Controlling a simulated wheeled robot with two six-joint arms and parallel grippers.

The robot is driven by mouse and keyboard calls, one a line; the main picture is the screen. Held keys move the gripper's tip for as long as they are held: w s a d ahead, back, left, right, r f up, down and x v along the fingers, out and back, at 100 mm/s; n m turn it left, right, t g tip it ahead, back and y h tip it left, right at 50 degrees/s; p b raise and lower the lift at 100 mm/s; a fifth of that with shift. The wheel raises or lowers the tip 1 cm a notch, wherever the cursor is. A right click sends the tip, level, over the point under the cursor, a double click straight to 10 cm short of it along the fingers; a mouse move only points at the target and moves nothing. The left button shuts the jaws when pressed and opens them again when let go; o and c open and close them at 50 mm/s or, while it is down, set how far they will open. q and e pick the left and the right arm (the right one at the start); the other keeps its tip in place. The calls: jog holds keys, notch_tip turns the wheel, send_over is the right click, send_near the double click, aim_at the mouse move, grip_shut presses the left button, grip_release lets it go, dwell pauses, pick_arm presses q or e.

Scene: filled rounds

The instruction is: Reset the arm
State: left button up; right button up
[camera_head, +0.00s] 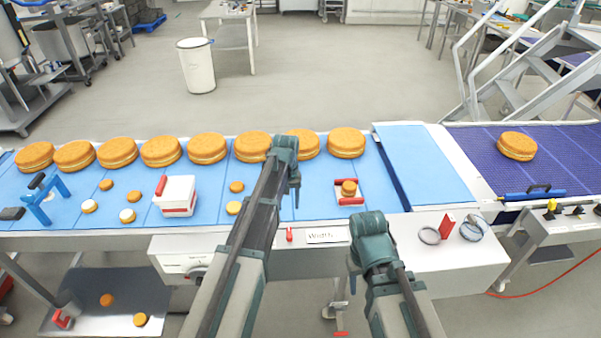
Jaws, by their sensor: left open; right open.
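My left gripper (294,190) is over the front part of the blue work belt, open and empty, with its jaws pointing down. Its arm hides part of the belt and one or two of the cakes behind it. My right gripper (353,275) is lower and nearer, in front of the belt's front edge beside the grey front shelf. It is open, and I see nothing held in it. Both arms reach in from the bottom of the head view.
Several large filled rounds (207,148) line the belt's back (325,180). Small rounds (237,187), a white box (178,195), a blue stand (43,199) and a red-ended holder (350,200) stand forward. Another round (517,146) lies on the purple conveyor (570,160).

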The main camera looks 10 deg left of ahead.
pick_arm(q)
jog(key=s+d+f+m+b, duration=0.2)
jog(key=s+d, duration=0.2)
jog(key=s, duration=0.4)
jog(key=s+d+f+m+b, duration=0.2)
jog(key=s+d+f+b, duration=0.1)
jog(key=s, duration=0.5)
jog(key=s+d+f+m+y+b, duration=0.1)
jog(key=s+d+f+m+b, duration=0.2)
jog(key=s+d, duration=0.3)
jog(key=shift+s, duration=0.9)
